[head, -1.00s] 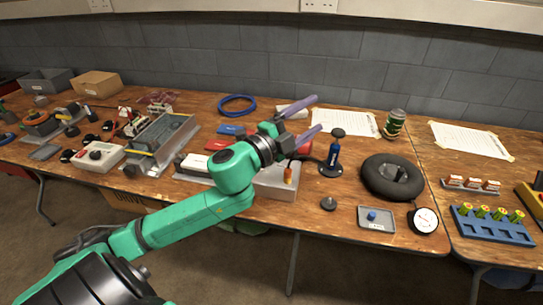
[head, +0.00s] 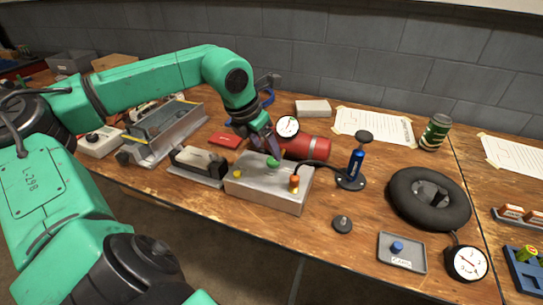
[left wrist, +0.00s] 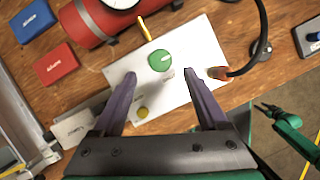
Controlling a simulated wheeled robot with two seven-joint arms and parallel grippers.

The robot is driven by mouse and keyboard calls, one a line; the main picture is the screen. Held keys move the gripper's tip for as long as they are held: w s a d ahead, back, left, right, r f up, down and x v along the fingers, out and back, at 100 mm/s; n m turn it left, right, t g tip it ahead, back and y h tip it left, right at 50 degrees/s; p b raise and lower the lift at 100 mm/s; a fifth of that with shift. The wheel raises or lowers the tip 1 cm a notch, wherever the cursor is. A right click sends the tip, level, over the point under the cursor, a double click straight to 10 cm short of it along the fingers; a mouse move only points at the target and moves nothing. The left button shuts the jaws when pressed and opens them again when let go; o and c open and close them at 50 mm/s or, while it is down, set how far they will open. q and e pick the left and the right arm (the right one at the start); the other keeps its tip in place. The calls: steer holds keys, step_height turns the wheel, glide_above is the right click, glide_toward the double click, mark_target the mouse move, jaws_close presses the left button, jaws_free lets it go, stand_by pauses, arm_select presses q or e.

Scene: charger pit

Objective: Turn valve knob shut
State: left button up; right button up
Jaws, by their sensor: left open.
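The valve knob (left wrist: 160,61) is a round green knob on top of a pale metal box (left wrist: 197,52). In the head view the green knob (head: 272,162) shows just beside my left gripper's fingers, on the box (head: 265,186). My left gripper (left wrist: 160,92) is open, pointing down over the box; in the wrist view the knob lies between and just beyond its purple fingertips. I cannot tell whether a finger touches it. My left gripper (head: 266,147) partly hides the back of the box in the head view. My right gripper is not clearly seen.
A red cylinder (head: 307,147) with a gauge (head: 288,127) lies behind the box. A blue pump (head: 356,163) and a black tyre (head: 428,198) are further right.

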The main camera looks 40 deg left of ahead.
mark_target(272, 160)
arm_select(q)
steer(key=x, duration=0.5)
steer(key=shift+p, duration=0.35)
jaws_close()
arm_select(e)
steer(key=shift+w+d+r, duration=0.2)
steer(key=shift+w+r, duration=0.15)
steer(key=shift+r, duration=0.15)
